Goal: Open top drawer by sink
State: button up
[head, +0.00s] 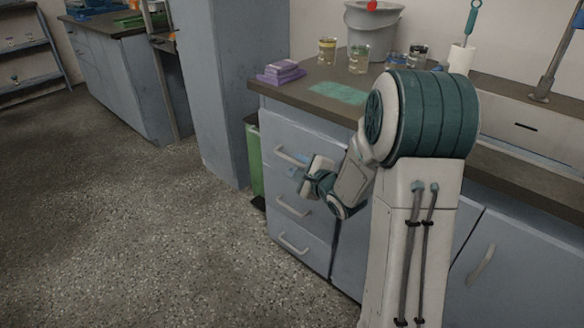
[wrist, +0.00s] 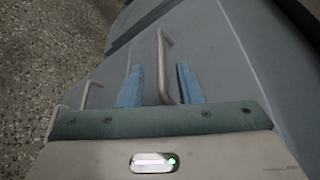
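The top drawer (head: 310,147) is the uppermost of a stack of 3 grey-blue drawers left of the sink, and its front looks flush with the cabinet. Its bar handle (head: 290,157) is partly hidden by my gripper (head: 296,172). In the wrist view, the two blue fingers of my gripper (wrist: 158,88) stand apart. A metal bar handle (wrist: 163,65) runs between them, with a gap to each finger. I cannot tell whether the fingertips touch the drawer front.
The middle drawer handle (head: 293,207) and bottom drawer handle (head: 294,244) lie below. A green bin (head: 253,160) stands left of the drawers. The counter (head: 325,85) above holds purple packs (head: 281,72), beakers (head: 358,60) and a grey bucket (head: 372,25). The floor (head: 150,240) in front is clear.

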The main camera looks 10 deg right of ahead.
aim_at(291, 161)
jog(key=shift+b+x, duration=0.4)
jog(key=shift+x, duration=1.45)
grip_shut()
jog(key=shift+a, duration=0.1)
